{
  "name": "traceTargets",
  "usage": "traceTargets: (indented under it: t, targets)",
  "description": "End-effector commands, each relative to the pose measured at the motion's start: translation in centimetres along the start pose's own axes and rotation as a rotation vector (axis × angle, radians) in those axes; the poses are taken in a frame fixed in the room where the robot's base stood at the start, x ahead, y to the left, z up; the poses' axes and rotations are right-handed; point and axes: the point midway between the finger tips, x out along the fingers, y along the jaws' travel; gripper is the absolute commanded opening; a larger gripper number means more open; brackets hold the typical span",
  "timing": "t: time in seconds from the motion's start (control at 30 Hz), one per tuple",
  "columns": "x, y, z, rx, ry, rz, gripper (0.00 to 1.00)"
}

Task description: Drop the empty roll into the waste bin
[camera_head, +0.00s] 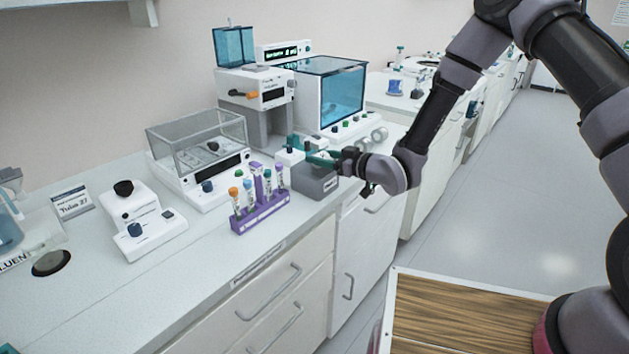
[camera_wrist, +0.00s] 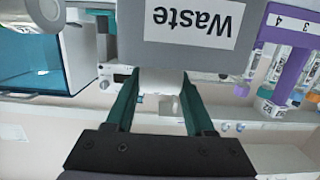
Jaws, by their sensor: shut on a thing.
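My gripper (camera_head: 310,152) is over the counter with its teal fingers above the grey waste bin (camera_head: 314,183). In the wrist view, which looks upside down, my gripper (camera_wrist: 162,88) is shut on a small whitish piece, the empty roll (camera_wrist: 163,80). The roll lies between the two fingertips, and part of it is hidden behind the bin's edge in that view. The bin, labelled "Waste", also shows in the wrist view (camera_wrist: 240,52). In the head view the fingers hide the roll, so I cannot tell its exact height over the bin.
A purple rack (camera_head: 262,213) with several capped tubes stands just left of the bin. A machine with a blue clear cover (camera_head: 335,90) and a grey instrument (camera_head: 255,90) stand behind. Pale rings (camera_head: 379,134) are near the counter's right edge. The floor at right is clear.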

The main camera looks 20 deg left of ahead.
Motion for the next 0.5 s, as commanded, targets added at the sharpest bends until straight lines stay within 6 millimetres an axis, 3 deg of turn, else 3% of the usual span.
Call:
traceTargets:
  t: [0.2, 0.47, 0.5]
  targets:
    - [0.16, 0.03, 1.11, 0.000, 0.001, 0.001, 0.02]
    - [0.16, 0.03, 1.16, -0.001, 0.001, 0.001, 0.02]
    - [0.16, 0.04, 1.15, -0.001, 0.001, 0.001, 0.69]
